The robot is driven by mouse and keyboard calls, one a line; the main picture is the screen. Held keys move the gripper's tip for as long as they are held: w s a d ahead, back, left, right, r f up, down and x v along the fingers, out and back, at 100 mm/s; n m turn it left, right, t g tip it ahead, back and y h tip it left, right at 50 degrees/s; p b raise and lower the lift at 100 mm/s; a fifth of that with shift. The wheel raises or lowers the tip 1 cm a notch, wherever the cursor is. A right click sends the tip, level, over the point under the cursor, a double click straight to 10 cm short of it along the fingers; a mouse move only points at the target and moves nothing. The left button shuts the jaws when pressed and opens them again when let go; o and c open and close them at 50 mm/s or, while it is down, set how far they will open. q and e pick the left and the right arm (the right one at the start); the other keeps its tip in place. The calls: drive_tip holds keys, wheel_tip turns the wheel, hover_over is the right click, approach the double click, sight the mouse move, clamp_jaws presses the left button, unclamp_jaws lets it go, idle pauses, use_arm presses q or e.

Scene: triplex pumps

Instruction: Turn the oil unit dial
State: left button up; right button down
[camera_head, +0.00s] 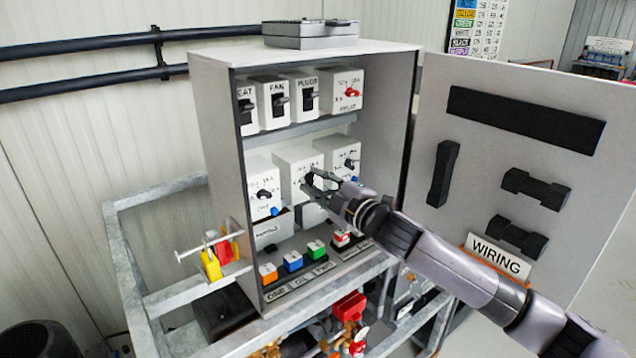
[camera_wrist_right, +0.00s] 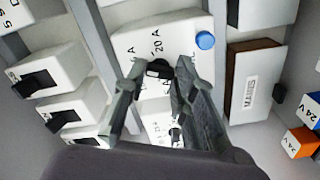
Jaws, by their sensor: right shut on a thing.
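The dial box (camera_head: 294,158) is a white box in the middle of the cabinet's second row. In the right wrist view the dial box (camera_wrist_right: 185,32) shows marks such as "20 A" and a blue button (camera_wrist_right: 205,40). Its black dial knob (camera_wrist_right: 158,68) sits between the fingertips. My right gripper (camera_head: 317,181) reaches in from the right and is shut on this knob; its fingers also show in the right wrist view (camera_wrist_right: 160,78). The gripper partly hides the knob. I cannot read which box is the oil unit. My left gripper is not in view.
Similar dial boxes stand left (camera_head: 262,186) and right (camera_head: 346,152) of it. Black switches (camera_head: 279,98) and a red-knobbed box (camera_head: 347,90) are above. Coloured buttons (camera_head: 292,261) line the cabinet's bottom. The open cabinet door (camera_head: 430,100) stands at the right, behind my arm.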

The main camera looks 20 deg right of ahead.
drive_tip(key=shift+f, duration=0.1)
drive_tip(key=c, duration=1.3)
unclamp_jaws()
drive_tip(key=v, duration=1.2)
